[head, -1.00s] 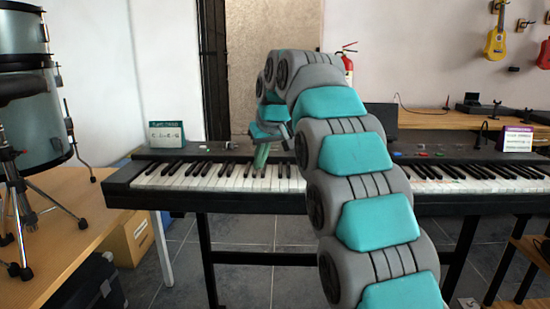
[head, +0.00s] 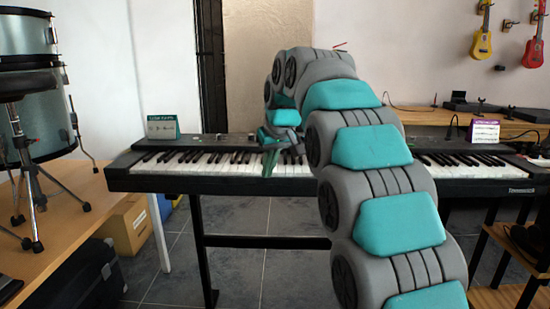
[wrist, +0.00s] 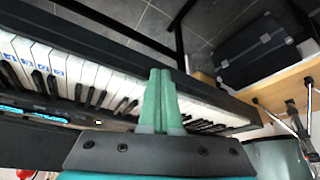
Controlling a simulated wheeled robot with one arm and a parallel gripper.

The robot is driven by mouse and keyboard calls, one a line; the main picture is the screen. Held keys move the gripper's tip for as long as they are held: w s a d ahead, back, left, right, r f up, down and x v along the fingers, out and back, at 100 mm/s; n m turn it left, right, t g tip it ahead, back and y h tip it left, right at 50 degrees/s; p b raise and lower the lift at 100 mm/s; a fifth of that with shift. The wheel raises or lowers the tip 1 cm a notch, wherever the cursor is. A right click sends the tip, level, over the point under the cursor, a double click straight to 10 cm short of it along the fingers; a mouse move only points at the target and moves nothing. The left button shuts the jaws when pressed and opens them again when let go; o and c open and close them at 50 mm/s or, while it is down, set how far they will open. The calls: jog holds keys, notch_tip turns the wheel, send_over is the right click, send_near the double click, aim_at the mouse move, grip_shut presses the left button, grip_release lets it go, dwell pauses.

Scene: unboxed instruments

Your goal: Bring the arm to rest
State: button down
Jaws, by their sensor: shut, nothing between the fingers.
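In the wrist view, the two green fingers of my gripper (wrist: 158,75) are side by side and shut, with nothing held. Behind them in that view lie the white and black keys of the keyboard (wrist: 100,75). I cannot tell whether the fingertips touch the keys or hover above them. My arm hides part of the keyboard's right half.
A wooden table (head: 80,215) with drums (head: 30,105) stands at left. A green-edged card (head: 162,127) and a purple-topped card (head: 484,131) stand at the keyboard. A wooden shelf (head: 440,118) is behind, and a black case (wrist: 255,50) is on the floor.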

jog(key=s+d+f+m+g, duration=0.1)
jog(key=s+d+f, duration=0.4)
jog(key=s, duration=1)
jog(key=s+d+f+m+g+h, duration=0.1)
jog(key=s+d+f+m+g, duration=0.1)
jog(key=s+d+f, duration=0.4)
jog(key=s+d+f+m+g+h, duration=0.1)
jog(key=s+d+f, duration=0.4)
jog(key=s+f, duration=0.7)
jog(key=s+m+g, duration=0.1)
jog(key=s+g, duration=0.1)
jog(key=s, duration=1.1)
jog(key=shift+s+d+f, duration=0.3)
jog(key=shift+s+d, duration=0.05)
jog(key=shift+s, duration=0.05)
